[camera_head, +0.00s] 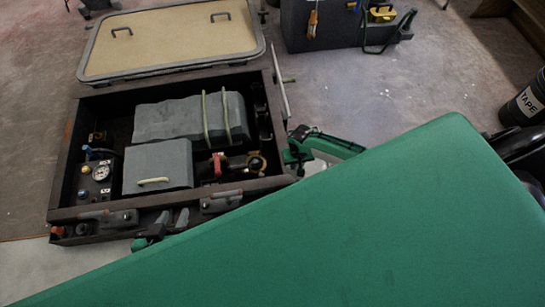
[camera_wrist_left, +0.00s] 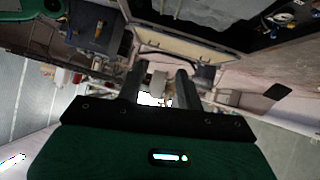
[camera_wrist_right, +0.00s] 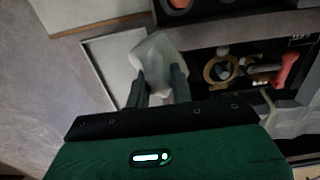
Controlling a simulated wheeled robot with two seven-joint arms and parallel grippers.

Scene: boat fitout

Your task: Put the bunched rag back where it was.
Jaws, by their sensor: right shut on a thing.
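The bunched rag (camera_wrist_right: 154,52) is pale and crumpled in the right wrist view. My right gripper (camera_wrist_right: 157,80) is shut on it, with the rag sticking out past the fingertips. It is beside the open box, near a pale flat panel (camera_wrist_right: 103,62). In the head view my right arm reaches the box's right side; I cannot make out the rag there. My left gripper (camera_head: 172,220) is at the box's front edge in the head view. Its fingers also show apart and empty in the left wrist view (camera_wrist_left: 160,85).
The dark open box (camera_head: 62,185) holds grey blocks (camera_head: 157,172), a pressure gauge (camera_head: 100,172) and a red-handled valve (camera_head: 217,165). Its tan lid (camera_head: 170,42) lies open behind. A dark toolbox (camera_head: 335,30) stands at the back. A TAPE bin (camera_head: 525,103) is at right.

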